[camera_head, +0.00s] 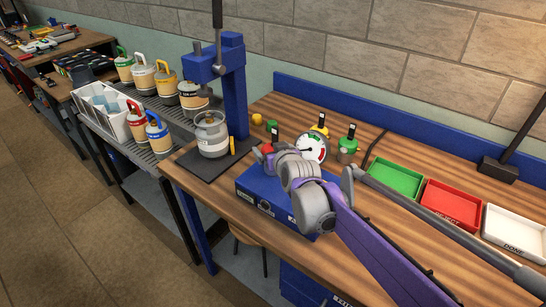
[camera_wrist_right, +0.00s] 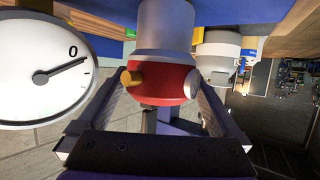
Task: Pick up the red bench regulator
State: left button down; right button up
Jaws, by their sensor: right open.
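The red bench regulator (camera_head: 268,148) is small and partly hidden behind my right gripper in the head view. In the right wrist view the red regulator (camera_wrist_right: 162,82) is close up, a red band with a grey body and a yellow knob. My right gripper (camera_head: 268,157) is open, with a finger on either side of it. The right wrist view shows the two fingers (camera_wrist_right: 160,92) apart, with the regulator between them; whether either finger touches it I cannot tell. My left gripper is not in view.
A round white gauge (camera_head: 313,148) stands close to the gripper, with a green regulator (camera_head: 347,146) beyond. A blue box (camera_head: 262,190) lies below. A grey canister (camera_head: 212,134) stands under a blue press (camera_head: 233,85). Green (camera_head: 395,178), red (camera_head: 452,204) and white (camera_head: 514,233) trays lie right.

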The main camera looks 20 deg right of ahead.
jog(key=shift+x, duration=0.9)
jog(key=shift+s, duration=0.1)
jog(key=shift+c, duration=0.2)
grip_shut()
notch_tip(320, 180, up, 10)
jog(key=shift+p, duration=0.5)
